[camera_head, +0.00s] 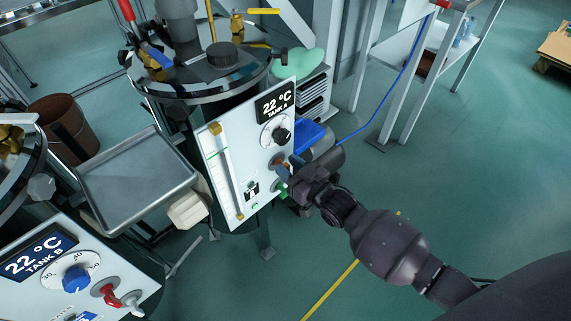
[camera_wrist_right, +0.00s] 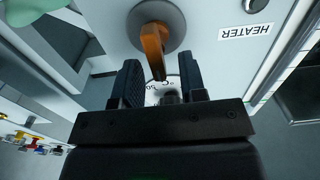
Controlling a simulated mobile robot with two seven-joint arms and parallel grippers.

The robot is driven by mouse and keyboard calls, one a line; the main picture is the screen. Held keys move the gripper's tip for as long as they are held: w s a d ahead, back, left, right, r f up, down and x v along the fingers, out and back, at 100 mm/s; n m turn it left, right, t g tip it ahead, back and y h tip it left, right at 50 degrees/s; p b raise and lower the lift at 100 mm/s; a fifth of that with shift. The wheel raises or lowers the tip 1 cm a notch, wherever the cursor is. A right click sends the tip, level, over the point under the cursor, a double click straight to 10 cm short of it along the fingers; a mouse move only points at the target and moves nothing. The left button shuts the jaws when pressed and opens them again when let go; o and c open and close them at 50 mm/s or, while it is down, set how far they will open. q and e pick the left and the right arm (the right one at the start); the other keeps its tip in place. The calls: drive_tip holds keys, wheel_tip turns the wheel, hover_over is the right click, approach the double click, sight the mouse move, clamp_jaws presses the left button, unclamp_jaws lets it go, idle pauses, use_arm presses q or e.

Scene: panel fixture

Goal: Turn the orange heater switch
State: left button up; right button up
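The orange heater switch (camera_wrist_right: 153,48) is a lever on a round grey base, beside the upside-down HEATER label (camera_wrist_right: 252,31) in the right wrist view. In the head view the switch (camera_head: 276,162) sits below the black dial on the Tank A panel (camera_head: 222,157), partly hidden by my right gripper (camera_head: 289,167). In the right wrist view my right gripper (camera_wrist_right: 158,66) is open, with a finger on either side of the lever's free end. Gaps show between the lever and both fingers. My left gripper is not in view.
A black dial (camera_head: 282,135) sits above the switch, and a green-tipped control (camera_head: 281,188) is just below it. The Tank B panel (camera_head: 62,250) with a blue dial and red switch is at lower left. A grey tray (camera_head: 137,180) lies between the tanks.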

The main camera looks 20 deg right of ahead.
drive_tip(key=shift+w+a, duration=0.15)
drive_tip(key=shift+w, duration=0.3)
clamp_jaws()
